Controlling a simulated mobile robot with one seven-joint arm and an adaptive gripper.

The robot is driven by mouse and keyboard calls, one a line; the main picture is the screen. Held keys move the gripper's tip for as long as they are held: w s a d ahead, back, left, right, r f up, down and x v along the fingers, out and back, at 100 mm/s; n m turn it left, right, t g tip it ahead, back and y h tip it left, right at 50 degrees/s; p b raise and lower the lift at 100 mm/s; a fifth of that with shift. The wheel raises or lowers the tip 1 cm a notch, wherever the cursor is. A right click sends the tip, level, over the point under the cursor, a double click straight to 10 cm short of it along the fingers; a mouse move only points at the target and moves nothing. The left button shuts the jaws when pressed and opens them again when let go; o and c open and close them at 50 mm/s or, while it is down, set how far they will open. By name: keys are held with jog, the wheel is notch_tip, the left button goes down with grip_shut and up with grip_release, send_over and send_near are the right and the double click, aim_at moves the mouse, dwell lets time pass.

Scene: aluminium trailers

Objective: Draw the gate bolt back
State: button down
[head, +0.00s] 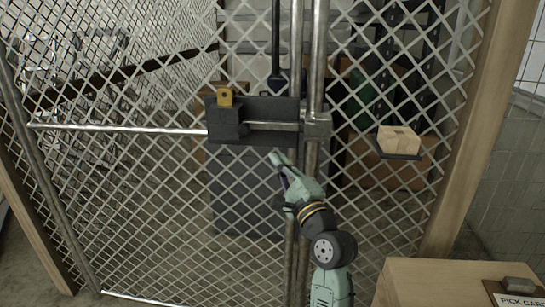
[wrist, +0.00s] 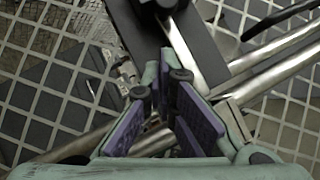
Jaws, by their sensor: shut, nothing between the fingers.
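The gate bolt (head: 272,126) is a metal rod on a dark backing plate (head: 272,107). It runs from a dark housing block (head: 226,124) on the left to a grey keeper (head: 318,125) on the upright post. A yellow block with a hole (head: 225,96) sits above the housing. My gripper (head: 277,158) is just below the bolt, pointing up and left. In the wrist view my gripper (wrist: 166,68) has its fingers closed together at the tips, with purple pads and nothing held. Dark lock metal (wrist: 200,50) shows behind it; contact with it cannot be told.
Wire mesh (head: 130,205) fills the gate around the bolt, with a horizontal rail (head: 120,129) at left and upright posts (head: 318,50). A small ledge with a beige box (head: 398,139) is at right. A wooden box (head: 430,280) with a clipboard stands lower right.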

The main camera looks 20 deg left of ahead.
jog(key=b+v, duration=0.1)
jog(key=v, duration=0.4)
send_near(262, 128)
jog(key=w+a, duration=0.1)
jog(key=w, duration=0.1)
jog(key=shift+s+a+r+p, duration=0.1)
jog(key=shift+a+r, duration=0.1)
jog(key=shift+a, duration=0.55)
jog(key=shift+s+a+r+p, duration=0.1)
jog(key=shift+a+r, duration=0.05)
jog(key=shift+a, duration=0.65)
jog(key=shift+a+r+p, duration=0.1)
jog(key=shift+a+r, duration=0.1)
jog(key=shift+a, duration=0.55)
jog(key=shift+s+a+r+p, duration=0.2)
jog(key=shift+a+p, duration=0.4)
jog(key=shift+p, duration=0.2)
